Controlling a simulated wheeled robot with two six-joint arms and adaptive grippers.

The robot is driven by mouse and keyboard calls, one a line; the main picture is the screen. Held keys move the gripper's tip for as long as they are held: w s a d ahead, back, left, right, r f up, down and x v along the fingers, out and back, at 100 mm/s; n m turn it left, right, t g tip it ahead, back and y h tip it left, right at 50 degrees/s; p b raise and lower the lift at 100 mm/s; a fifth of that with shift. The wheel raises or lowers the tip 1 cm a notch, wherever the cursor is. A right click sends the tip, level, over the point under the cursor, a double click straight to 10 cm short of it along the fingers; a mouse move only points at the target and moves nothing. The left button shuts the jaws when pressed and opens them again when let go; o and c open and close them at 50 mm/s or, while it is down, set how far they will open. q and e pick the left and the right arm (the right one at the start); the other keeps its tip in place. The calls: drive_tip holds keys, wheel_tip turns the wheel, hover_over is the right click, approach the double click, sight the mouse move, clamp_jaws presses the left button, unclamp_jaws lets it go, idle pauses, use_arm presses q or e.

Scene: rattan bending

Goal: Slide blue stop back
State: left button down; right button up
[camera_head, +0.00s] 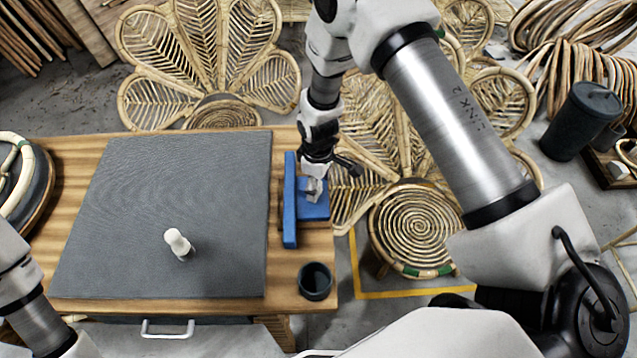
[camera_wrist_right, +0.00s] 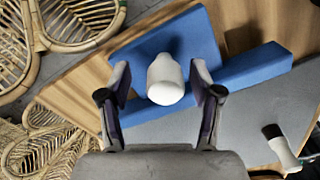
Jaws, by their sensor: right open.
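The blue stop (camera_head: 289,215) lies at the right edge of the grey mat, a long bar with a block on its right side. In the right wrist view the blue stop (camera_wrist_right: 240,68) carries a rounded white knob (camera_wrist_right: 166,82) on its block. My right gripper (camera_head: 316,183) is above the block. In the right wrist view its fingers (camera_wrist_right: 160,88) are open, one on each side of the knob, with small gaps visible. The head view shows part of my left arm at the lower left, but its gripper is out of view.
The grey mat (camera_head: 170,160) covers most of the wooden table (camera_head: 90,143). A dark cup (camera_head: 315,281) stands at the front right corner, near the stop. Rattan chairs (camera_head: 415,228) stand beyond the table.

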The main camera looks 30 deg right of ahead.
drive_tip(key=shift+a+r, duration=0.1)
drive_tip(key=shift+a, duration=0.05)
wheel_tip(320, 180, up, 12)
idle(0.3)
drive_tip(key=s+f+m+g, duration=0.2)
drive_tip(key=s+f, duration=0.7)
drive_tip(key=s, duration=0.6)
drive_tip(key=s+f+m+g, duration=0.2)
drive_tip(key=s+f, duration=0.8)
drive_tip(key=s, duration=0.4)
drive_tip(key=w+m+t, duration=0.3)
drive_tip(key=t, duration=0.1)
drive_tip(key=shift+w+r+m, duration=0.3)
drive_tip(key=shift+w+m, duration=0.05)
drive_tip(key=shift+m, duration=0.05)
